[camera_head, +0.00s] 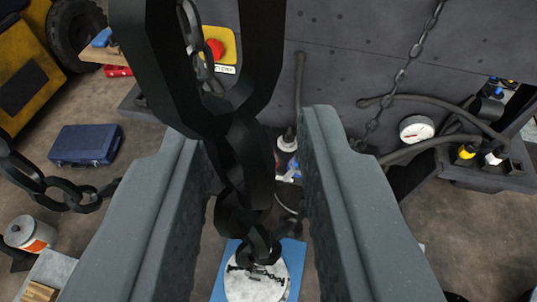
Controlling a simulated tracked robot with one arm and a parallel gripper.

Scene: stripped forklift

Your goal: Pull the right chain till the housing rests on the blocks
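A large black chain (240,170) hangs close to the camera, from the top of the picture down to the lower middle. My gripper (252,128) is open, with one grey finger on each side of this chain. Gaps show between the chain and both fingers, so it does not look gripped. A second dark chain (60,192) shows at the left edge, outside the left finger. I cannot tell from this view which is the right chain. I cannot make out the housing or the blocks.
A round white plate with a chain picture (257,283) on a blue backing lies below the fingers. A thinner chain (400,75) hangs before the grey wall panel (350,50). A gauge (416,129) and hoses are right. A blue case (86,144) lies on the floor left.

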